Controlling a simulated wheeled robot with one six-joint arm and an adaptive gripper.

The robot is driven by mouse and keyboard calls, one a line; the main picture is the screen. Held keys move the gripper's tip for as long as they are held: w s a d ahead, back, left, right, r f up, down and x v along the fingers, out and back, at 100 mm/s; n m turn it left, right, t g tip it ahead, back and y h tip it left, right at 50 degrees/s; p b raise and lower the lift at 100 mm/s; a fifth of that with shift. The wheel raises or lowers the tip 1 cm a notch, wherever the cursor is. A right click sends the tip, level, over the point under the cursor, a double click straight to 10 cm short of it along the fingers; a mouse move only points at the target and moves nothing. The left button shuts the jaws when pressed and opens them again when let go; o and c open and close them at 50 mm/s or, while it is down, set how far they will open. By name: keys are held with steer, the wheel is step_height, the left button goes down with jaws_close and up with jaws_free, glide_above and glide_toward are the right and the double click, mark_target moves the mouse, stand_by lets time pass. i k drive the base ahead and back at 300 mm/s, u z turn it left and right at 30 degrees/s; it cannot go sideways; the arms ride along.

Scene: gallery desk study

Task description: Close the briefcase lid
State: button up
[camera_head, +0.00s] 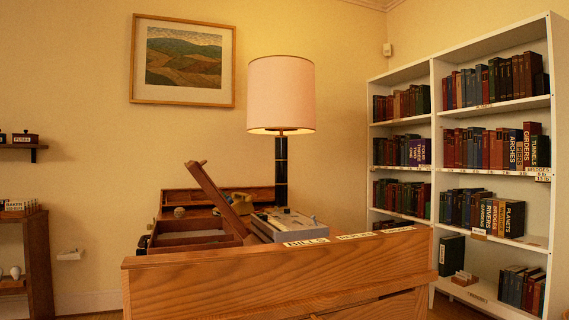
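What looks like the briefcase is a brown open box (185,239) on the desk, left of centre. Its lid (214,198) stands raised on the right side, tilted with its upper end leaning to the left. The box's lower front is hidden behind the desk's raised wooden edge. My gripper is not in view.
A grey device (290,228) sits right of the lid, near a lamp (281,95). The wooden desk panel (270,275) blocks the near side. A white bookcase (433,150) stands right; a shelf unit (37,260) stands left.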

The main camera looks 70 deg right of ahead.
mark_target(196, 169)
steer(key=z, duration=1.95)
